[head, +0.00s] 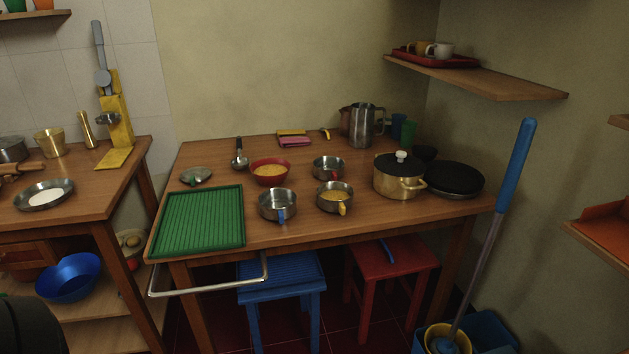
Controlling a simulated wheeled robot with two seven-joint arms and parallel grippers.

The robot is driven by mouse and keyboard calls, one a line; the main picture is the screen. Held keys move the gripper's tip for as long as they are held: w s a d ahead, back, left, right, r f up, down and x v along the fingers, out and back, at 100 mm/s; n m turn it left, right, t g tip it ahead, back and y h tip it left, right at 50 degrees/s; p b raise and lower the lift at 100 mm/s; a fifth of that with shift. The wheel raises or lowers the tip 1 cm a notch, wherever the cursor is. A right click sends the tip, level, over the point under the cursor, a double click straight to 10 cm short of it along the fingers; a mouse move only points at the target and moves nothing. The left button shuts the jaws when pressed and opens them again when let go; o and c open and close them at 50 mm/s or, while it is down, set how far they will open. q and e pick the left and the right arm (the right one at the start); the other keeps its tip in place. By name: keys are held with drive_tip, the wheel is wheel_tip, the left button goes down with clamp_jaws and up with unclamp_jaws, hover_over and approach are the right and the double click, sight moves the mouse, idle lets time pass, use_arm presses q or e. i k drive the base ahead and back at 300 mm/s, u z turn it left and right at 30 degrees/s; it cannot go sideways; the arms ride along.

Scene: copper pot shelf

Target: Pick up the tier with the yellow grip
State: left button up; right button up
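The tier with the yellow grip (323,203) is a round metal bowl on the wooden table, with something yellow inside and its grip pointing toward the front. A similar tier with a blue grip (268,211) stands to its left, a small gap apart. A tier with a red grip (319,173) stands just behind it. A flat round metal lid with a green grip (197,174) lies at the table's back left. Neither of my grippers shows in the head view.
A brass pot (390,184) with a black lid and a black pan (455,180) stand to the right. A green ribbed tray (203,220) covers the front left, and a red bowl (270,180) sits behind. The table's front edge before the tier is clear.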

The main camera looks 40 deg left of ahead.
sight(333, 195)
drive_tip(key=u, duration=1)
drive_tip(key=i, duration=1.05)
drive_tip(key=u, duration=1.1)
